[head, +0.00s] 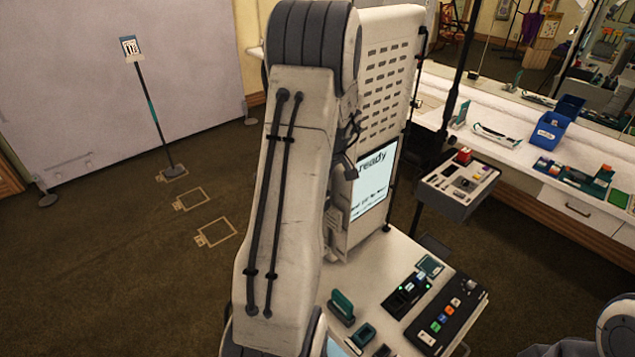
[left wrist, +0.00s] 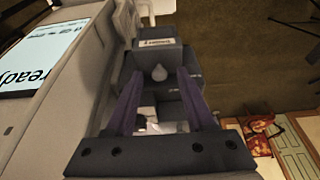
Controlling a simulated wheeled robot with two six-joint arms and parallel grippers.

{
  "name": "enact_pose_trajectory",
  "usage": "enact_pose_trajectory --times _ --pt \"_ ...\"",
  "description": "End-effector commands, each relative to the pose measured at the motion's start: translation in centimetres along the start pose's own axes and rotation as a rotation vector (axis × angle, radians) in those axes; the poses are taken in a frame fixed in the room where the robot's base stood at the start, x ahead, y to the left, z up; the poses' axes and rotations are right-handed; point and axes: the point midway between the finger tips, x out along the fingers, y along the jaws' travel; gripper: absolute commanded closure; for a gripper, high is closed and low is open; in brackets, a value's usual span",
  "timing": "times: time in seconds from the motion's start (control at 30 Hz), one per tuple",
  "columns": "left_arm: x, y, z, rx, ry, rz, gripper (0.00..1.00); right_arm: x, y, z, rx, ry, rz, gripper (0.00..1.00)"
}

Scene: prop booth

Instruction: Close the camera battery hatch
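In the left wrist view my left gripper (left wrist: 160,74) has its two dark purple fingers apart, so it is open. A dark grey box-like housing (left wrist: 175,52) with a small printed label lies ahead of the fingertips. A pale teardrop-shaped piece (left wrist: 158,73) shows between the tips; I cannot tell whether it touches them. I cannot make out the hatch for certain, or whether the housing is the camera. In the head view my left arm covers the middle, and I cannot make out its gripper. My right gripper is out of view.
A white booth tower (head: 386,60) with slots and a "ready" screen (head: 374,185) stands behind my left arm. A white table (head: 375,265) holds a black button panel (head: 447,313) and small devices. A grey tray stand (head: 458,190) is farther right. The carpet (head: 120,270) at left is mostly clear.

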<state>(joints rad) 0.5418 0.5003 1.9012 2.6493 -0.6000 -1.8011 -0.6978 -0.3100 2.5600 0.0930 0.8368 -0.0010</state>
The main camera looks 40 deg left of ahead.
Motion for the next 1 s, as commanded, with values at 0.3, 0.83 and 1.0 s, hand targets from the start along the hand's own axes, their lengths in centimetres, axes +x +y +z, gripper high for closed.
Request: enact_pose_trajectory --times 0.3,0.83,1.0 --pt "-3.0 0.2 0.0 -0.001 0.004 0.008 0.46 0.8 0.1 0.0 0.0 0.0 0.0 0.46" --pt "-10.4 0.0 0.0 0.0 0.0 0.001 0.46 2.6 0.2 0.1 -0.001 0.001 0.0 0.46" --pt "-10.5 0.0 0.0 0.0 -0.001 -0.001 0.46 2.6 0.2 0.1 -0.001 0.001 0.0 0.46"
